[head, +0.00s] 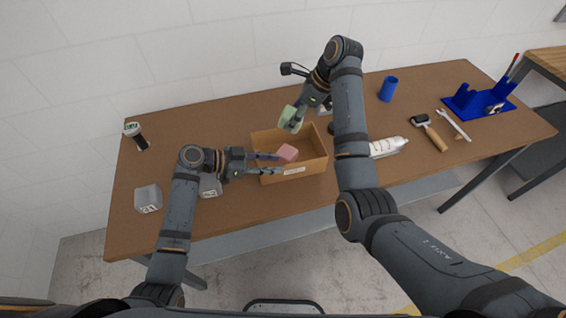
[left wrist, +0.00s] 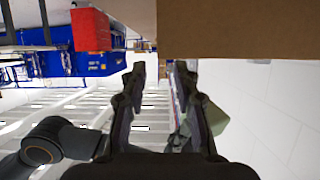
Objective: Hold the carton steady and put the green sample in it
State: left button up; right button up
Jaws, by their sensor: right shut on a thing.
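The open cardboard carton (head: 316,163) stands on the table, with a pink sample (head: 288,152) showing inside it. My right gripper (head: 299,117) is shut on the green sample (head: 290,117) and holds it above the carton's back left part. My left gripper (head: 279,163) is at the carton's left front corner, its fingers apart. One finger shows over the opening and the other over the front side; contact is unclear. In the left wrist view the left gripper (left wrist: 158,75) also shows a gap between its fingers. A dull green shape (left wrist: 213,118) is partly hidden behind one finger.
A white bottle (head: 388,147), blue cup (head: 388,89), roller (head: 430,132), wrench (head: 454,124) and blue rack (head: 478,101) are on the right.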

pick_arm(q)
jog(key=shift+x, duration=2.75)
grip_shut()
